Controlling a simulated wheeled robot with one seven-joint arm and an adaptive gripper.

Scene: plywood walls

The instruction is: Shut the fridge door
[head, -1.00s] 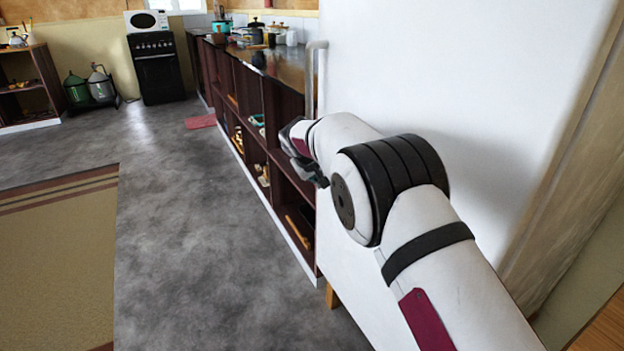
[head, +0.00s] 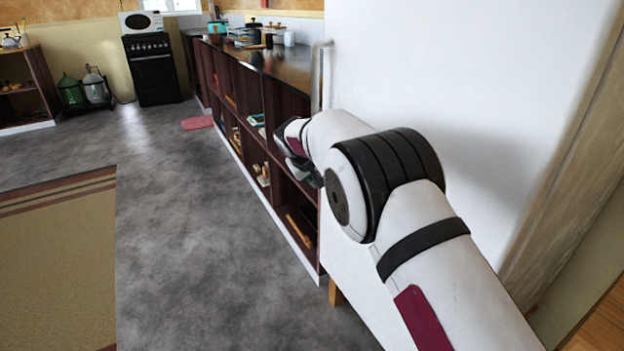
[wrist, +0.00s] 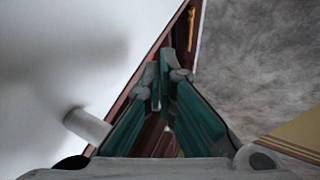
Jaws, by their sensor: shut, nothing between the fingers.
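The fridge (head: 440,80) is a large white panel filling the right of the head view. Its upright bar handle (head: 320,75) stands at the left edge. Whether a gap remains behind the door is hidden from this angle. My gripper (head: 300,172) is low beside the left edge of the white panel, below the handle, partly hidden by my wrist. In the wrist view, my gripper's green-sided fingers (wrist: 164,66) meet at the tips with nothing between them. The white panel (wrist: 50,50) lies left of them, and a grey handle end (wrist: 86,126) is close beside the left finger.
A dark wooden shelf counter (head: 250,110) with pots on top runs back from the fridge's left edge. A black stove (head: 152,68) stands at the far wall. Grey floor (head: 190,220) is clear on the left, with a tan rug (head: 55,260) beyond it.

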